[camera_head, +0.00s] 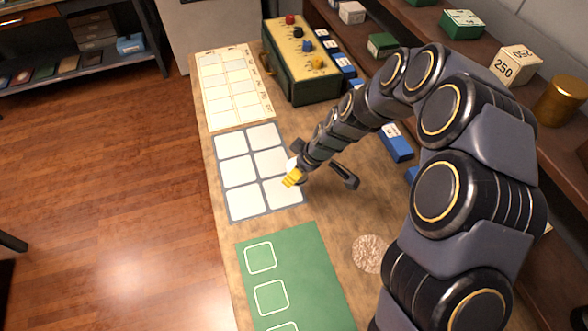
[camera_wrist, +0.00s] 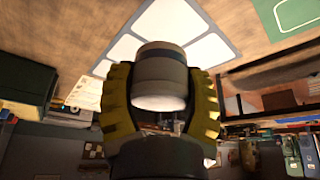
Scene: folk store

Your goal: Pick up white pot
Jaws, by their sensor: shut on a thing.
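The white pot (camera_wrist: 160,75) is a small, pale round pot with a dark band near its top in the wrist view. My gripper (camera_wrist: 162,88) has its yellow ridged fingers on either side of the pot and is shut on it. In the head view my gripper (camera_head: 293,178) is over the right side of the white-celled grid mat (camera_head: 219,161). Only a small white bit of the pot shows there beside the fingers; the rest is hidden. I cannot tell whether the pot touches the mat.
A cream grid sheet (camera_head: 232,86) lies at the back of the table and a green mat (camera_head: 297,262) at the front. A green box with coloured knobs (camera_head: 303,68) stands behind my gripper. Blue boxes (camera_head: 396,146) and a shelf with a 250 block (camera_head: 515,66) line the right.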

